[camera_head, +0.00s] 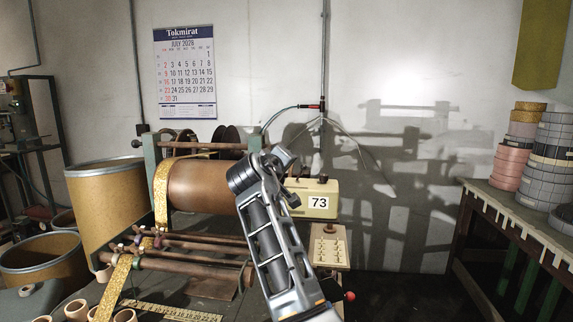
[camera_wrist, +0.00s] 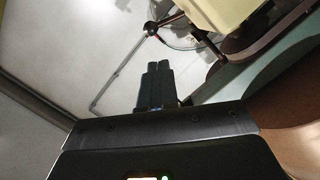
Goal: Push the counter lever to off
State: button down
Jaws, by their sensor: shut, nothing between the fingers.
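The counter (camera_head: 318,200) is a cream box showing 73, at the right end of the brown drum in the head view. Dark knobs (camera_head: 322,178) stand on its top; I cannot tell which part is the lever or how it is set. My gripper (camera_wrist: 158,66) is shut and empty in the wrist view, its two dark fingers side by side. In the head view my arm reaches up in front of the drum and hides the counter's left part. A cream housing, likely the counter, shows at the wrist view's upper right (camera_wrist: 214,14), apart from the fingertips.
The brown drum (camera_head: 205,188) carries a gold tape on its left. A cream panel with small switches (camera_head: 329,246) sits below the counter, with a red ball knob (camera_head: 349,296) lower down. A table with tape rolls (camera_head: 515,160) is at right. Floor between is clear.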

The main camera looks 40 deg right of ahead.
jog(key=b+v, duration=0.1)
jog(key=v, duration=0.9)
jog(key=shift+a, duration=0.35)
jog(key=shift+w+a, duration=0.1)
jog(key=shift+w, duration=0.05)
